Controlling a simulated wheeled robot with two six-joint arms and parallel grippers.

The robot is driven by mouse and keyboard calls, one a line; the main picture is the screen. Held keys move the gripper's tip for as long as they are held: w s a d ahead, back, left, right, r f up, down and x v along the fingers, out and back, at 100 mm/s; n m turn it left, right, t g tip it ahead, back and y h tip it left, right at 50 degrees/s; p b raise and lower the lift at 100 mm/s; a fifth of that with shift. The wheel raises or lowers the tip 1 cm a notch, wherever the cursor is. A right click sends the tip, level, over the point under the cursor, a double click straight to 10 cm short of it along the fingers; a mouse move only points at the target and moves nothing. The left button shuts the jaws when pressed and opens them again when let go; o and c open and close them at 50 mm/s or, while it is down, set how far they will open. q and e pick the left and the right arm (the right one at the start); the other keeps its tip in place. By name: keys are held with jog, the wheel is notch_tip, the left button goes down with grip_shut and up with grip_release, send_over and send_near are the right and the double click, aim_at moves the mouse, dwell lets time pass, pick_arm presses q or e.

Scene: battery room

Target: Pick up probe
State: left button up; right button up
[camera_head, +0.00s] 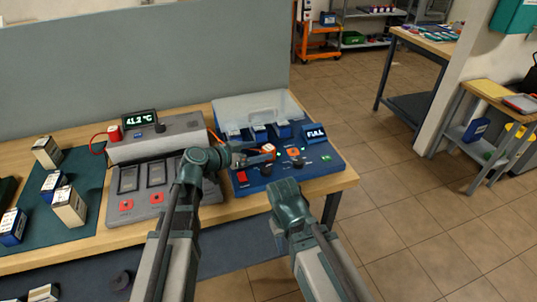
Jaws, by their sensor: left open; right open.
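A small red block (114,133) with a red cable stands on the left end of the grey tester (183,138), whose screen reads 41.2 °C. It may be the probe; I cannot tell for sure. My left gripper (262,157) is open, over the blue charger (325,160) and well to the right of the red block. A small orange and white piece (268,148) shows right behind its fingers; I cannot tell whether they touch. My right gripper (287,188) is open at the table's front edge, its fingers mostly hidden by its own body.
Several boxed batteries, one white and blue (69,206), stand on the dark green mat (82,168) at left. A grey partition (150,60) closes off the table's back.

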aim_at(265, 150)
pick_arm(q)
jog(key=b+x, duration=0.1)
jog(key=x, duration=0.2)
jog(key=shift+f, duration=0.2)
jog(key=shift+w+d, duration=0.25)
jog(key=shift+d, duration=0.05)
grip_shut()
pick_arm(e)
jog(key=shift+f, duration=0.7)
